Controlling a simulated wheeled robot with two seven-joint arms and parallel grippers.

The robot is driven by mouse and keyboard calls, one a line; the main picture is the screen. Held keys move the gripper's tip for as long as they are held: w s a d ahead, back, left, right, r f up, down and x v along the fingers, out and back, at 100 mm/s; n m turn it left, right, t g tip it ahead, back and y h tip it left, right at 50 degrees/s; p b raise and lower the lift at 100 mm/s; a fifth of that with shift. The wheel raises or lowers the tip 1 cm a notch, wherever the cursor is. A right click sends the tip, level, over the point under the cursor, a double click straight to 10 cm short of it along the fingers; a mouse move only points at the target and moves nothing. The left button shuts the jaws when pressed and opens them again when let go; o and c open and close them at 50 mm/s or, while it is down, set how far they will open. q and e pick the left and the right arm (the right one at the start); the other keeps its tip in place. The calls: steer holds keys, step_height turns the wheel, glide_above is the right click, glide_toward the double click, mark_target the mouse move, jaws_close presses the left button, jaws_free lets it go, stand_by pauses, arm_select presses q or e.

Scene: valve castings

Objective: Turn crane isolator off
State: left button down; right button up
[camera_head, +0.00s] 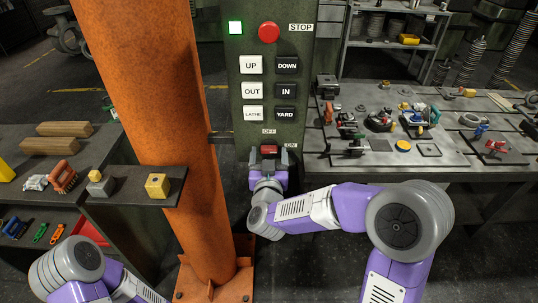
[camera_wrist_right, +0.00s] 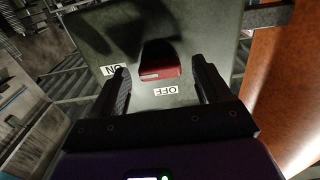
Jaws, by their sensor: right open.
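The crane isolator is a red handle (camera_head: 268,150) low on the dark green control panel (camera_head: 240,95), below an OFF label (camera_head: 269,131) and beside an ON label (camera_head: 291,145). In the right wrist view the red handle (camera_wrist_right: 160,72) sits between my spread fingers, with the ON label (camera_wrist_right: 112,70) at left and the OFF label (camera_wrist_right: 165,91) just below it, upside down. My right gripper (camera_head: 268,164) is open at the handle, with gaps on both sides. I cannot tell which label the handle points to. My left gripper is out of view.
An orange column (camera_head: 150,80) stands just left of the panel. A cluttered workbench (camera_head: 460,158) is at right; a shelf (camera_head: 128,182) holding two blocks is at left.

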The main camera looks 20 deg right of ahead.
steer(key=shift+w+d, duration=0.15)
steer(key=shift+w, duration=0.3)
steer(key=c, duration=1)
steer(key=shift+c, duration=0.2)
